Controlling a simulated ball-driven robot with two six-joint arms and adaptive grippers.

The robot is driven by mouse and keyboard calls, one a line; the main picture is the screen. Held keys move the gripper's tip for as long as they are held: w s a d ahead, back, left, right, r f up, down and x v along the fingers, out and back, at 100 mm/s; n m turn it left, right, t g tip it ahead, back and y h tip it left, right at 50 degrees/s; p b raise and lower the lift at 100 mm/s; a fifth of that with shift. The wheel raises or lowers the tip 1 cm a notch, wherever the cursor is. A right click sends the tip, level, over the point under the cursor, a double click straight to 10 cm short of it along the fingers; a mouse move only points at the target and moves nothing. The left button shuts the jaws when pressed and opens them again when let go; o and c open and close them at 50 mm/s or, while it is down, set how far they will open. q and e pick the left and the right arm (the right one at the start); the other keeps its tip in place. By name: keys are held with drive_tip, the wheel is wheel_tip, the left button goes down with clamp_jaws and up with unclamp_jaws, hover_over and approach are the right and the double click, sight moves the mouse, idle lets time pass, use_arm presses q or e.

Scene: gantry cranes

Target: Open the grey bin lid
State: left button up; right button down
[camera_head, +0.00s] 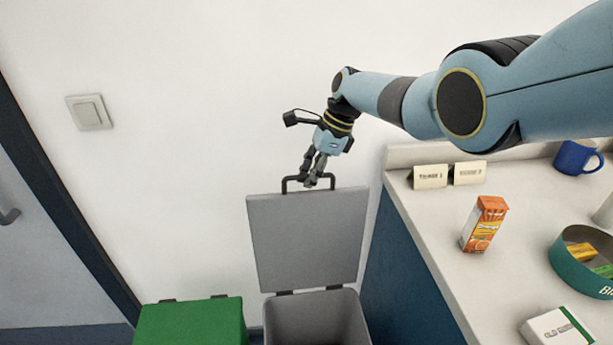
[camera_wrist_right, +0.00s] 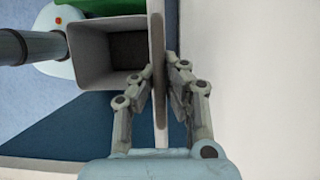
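The grey bin lid (camera_head: 305,240) stands raised, nearly upright, with its hinge edge down at the back of the grey bin (camera_head: 318,318). The bin's mouth is uncovered. A dark handle (camera_head: 291,183) sits on the lid's top edge. My right gripper (camera_head: 314,180) is at this handle, its fingers close together around it. In the right wrist view the lid (camera_wrist_right: 158,30) is seen edge-on between my right gripper's fingers (camera_wrist_right: 160,85), which close in from both sides. The handle's grip is partly hidden by the fingers. My left gripper is not in view.
A green bin lid (camera_head: 190,322) is beside the grey bin on the left. A white counter (camera_head: 425,215) on a blue cabinet is close on the right, holding a juice carton (camera_head: 484,224), a teal bowl (camera_head: 562,260) and a blue mug (camera_head: 577,158). A white wall stands behind.

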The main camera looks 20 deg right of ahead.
drive_tip(key=shift+w+d, duration=0.1)
drive_tip(key=shift+w, duration=0.35)
drive_tip(key=c, duration=1.4)
unclamp_jaws()
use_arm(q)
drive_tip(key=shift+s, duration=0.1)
use_arm(e)
drive_tip(key=v, duration=1.2)
drive_tip(key=shift+s, duration=0.1)
